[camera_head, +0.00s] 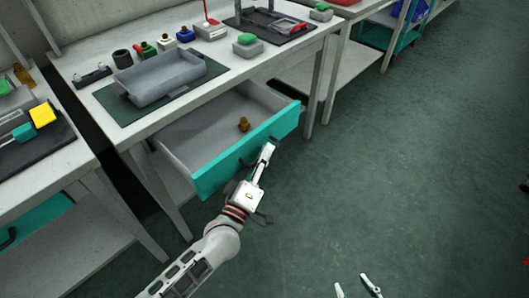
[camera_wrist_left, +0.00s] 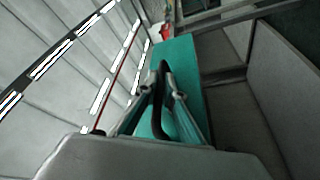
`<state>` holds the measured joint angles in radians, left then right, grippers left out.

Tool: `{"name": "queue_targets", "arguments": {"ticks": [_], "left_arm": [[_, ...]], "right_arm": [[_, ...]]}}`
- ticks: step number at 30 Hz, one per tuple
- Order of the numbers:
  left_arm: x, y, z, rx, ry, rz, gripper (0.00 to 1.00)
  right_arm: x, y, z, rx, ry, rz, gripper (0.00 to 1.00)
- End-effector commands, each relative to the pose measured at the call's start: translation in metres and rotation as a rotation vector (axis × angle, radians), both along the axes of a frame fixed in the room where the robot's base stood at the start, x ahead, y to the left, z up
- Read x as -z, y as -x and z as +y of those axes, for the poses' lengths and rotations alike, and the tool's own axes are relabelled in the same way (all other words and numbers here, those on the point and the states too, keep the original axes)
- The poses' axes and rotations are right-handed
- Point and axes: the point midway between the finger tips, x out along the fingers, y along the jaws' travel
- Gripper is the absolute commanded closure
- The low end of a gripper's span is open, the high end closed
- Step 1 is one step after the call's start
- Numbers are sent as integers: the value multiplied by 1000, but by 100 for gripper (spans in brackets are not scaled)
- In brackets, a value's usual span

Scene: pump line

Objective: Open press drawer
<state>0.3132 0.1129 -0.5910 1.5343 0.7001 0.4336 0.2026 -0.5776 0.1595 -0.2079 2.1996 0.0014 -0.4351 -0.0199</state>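The press drawer is pulled out from under the workbench, and its teal front (camera_head: 225,166) and grey inside (camera_head: 195,143) show in the head view. A small brass-coloured part (camera_head: 243,124) lies in it. My left gripper (camera_head: 266,150) is at the outer face of the drawer front. In the left wrist view its fingers (camera_wrist_left: 163,95) are shut on the black drawer handle (camera_wrist_left: 161,70), against the teal front (camera_wrist_left: 184,60). The handle is mostly hidden in the head view. My right gripper (camera_head: 357,286) is open and empty at the bottom edge, over the floor.
On the workbench (camera_head: 222,68) stand a grey tray (camera_head: 160,78) on a green mat and several small parts. Another bench (camera_head: 75,160) with a yellow item (camera_head: 42,115) stands at left. The green floor (camera_head: 400,170) right of the drawer is clear.

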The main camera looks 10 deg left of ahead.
Motion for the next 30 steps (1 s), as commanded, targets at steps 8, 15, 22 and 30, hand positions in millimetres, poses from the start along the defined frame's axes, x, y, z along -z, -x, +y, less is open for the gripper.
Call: {"name": "queue_targets", "arguments": {"ticks": [8,15,22,30], "left_arm": [[0,0,1,-1,0,1,85],[4,12,5,0,-2,2,85],[14,53,19,0,-2,3,85],[23,96,35,0,-1,3,85]], "right_arm": [[-4,-6,0,1,0,-12,60],[-5,-7,0,3,-1,-15,60],[-4,-6,0,2,-1,-13,60],[-4,-5,0,1,-1,-11,60]]}}
